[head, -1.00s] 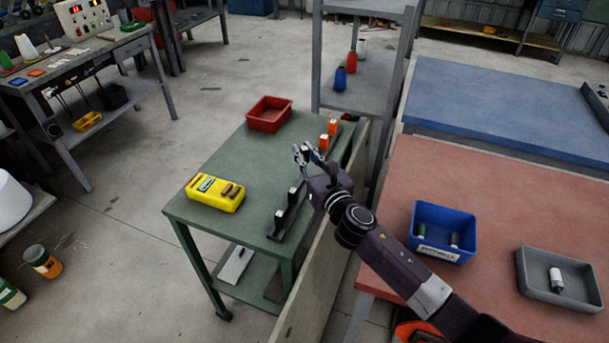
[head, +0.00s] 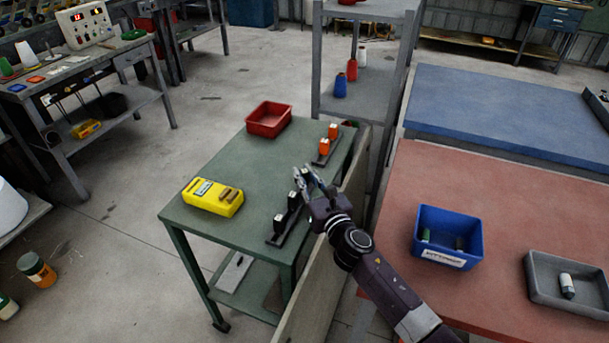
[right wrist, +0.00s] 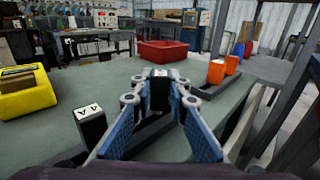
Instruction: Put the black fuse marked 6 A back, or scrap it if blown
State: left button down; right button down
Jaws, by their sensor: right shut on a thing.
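My right gripper (head: 307,177) is shut on a black fuse (right wrist: 160,94) with a pale top, over the near right part of the green table (head: 236,152). The mark on this fuse cannot be read. Just nearer is a black holder (head: 276,239) with black, pale-topped fuses (head: 280,224) standing in it. One fuse beside my fingers in the right wrist view reads 4 A (right wrist: 90,122). Whether the held fuse touches the holder is hidden by the fingers. A yellow tester (head: 211,197) lies at left on the table. My left gripper is out of view.
A red bin (head: 269,120) stands at the table's far end. Orange fuses (head: 324,147) stand in another holder beyond my gripper. A board edge (head: 320,285) runs along the table's right side. A blue bin (head: 445,238) and grey tray (head: 570,290) sit on the red table.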

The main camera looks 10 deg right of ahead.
jog(key=shift+f, duration=0.35)
jog(key=c, duration=2.2)
grip_release()
jog(key=shift+d, duration=0.1)
jog(key=shift+o, duration=0.2)
jog(key=shift+r, duration=0.1)
jog(key=shift+r+p, duration=0.35)
jog(key=shift+r, duration=0.2)
jog(key=shift+s, duration=0.3)
jog(key=s+d, duration=0.2)
jog(key=s, duration=0.9)
jog(key=shift+s+d, duration=0.1)
